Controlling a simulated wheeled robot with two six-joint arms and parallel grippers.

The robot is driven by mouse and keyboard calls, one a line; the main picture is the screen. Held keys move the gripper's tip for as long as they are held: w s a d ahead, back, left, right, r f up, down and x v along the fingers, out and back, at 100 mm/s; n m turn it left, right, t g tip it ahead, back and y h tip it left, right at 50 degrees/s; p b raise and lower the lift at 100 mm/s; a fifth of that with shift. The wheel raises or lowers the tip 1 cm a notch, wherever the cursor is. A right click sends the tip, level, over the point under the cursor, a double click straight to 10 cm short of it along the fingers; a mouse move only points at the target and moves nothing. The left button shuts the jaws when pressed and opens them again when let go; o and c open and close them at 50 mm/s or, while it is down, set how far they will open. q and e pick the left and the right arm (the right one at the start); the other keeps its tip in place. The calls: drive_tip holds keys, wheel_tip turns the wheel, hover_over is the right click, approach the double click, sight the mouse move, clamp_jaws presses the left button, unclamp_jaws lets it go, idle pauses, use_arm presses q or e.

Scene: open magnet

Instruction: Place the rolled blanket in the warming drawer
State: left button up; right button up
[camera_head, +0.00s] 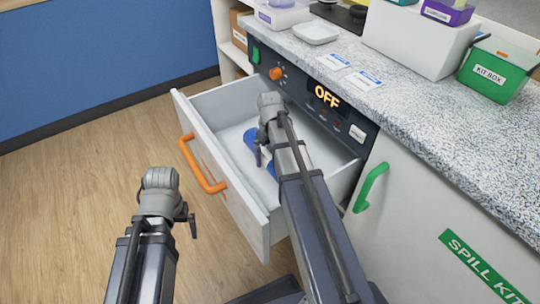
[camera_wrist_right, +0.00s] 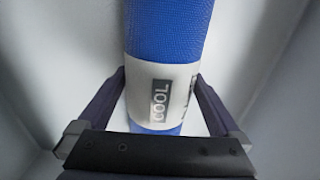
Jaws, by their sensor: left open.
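The rolled blanket is a blue roll with a white band marked "COOL"; it fills the middle of the right wrist view (camera_wrist_right: 165,40). In the head view its blue ends (camera_head: 250,138) show on either side of my right arm, inside the open white drawer (camera_head: 233,106). My right gripper (camera_head: 262,145) is over the drawer. In its wrist view, the two fingers (camera_wrist_right: 162,85) meet the roll's sides at the band, shut on it. Whether the roll rests on the drawer floor is hard to tell. My left gripper (camera_head: 167,208) is open and empty, outside the drawer over the floor.
The drawer has an orange handle (camera_head: 203,166). Above it, a dark control panel (camera_head: 318,98) reads "OFF". A cupboard with a green handle (camera_head: 370,187) stands right of it. The speckled counter (camera_head: 420,105) holds a white box (camera_head: 415,40) and a green kit box (camera_head: 495,70).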

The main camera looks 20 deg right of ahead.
sight(270, 149)
drive_tip(key=shift+r, duration=0.15)
wheel_tip(270, 149, up, 12)
drive_tip(key=p, duration=1.2)
idle(0.8)
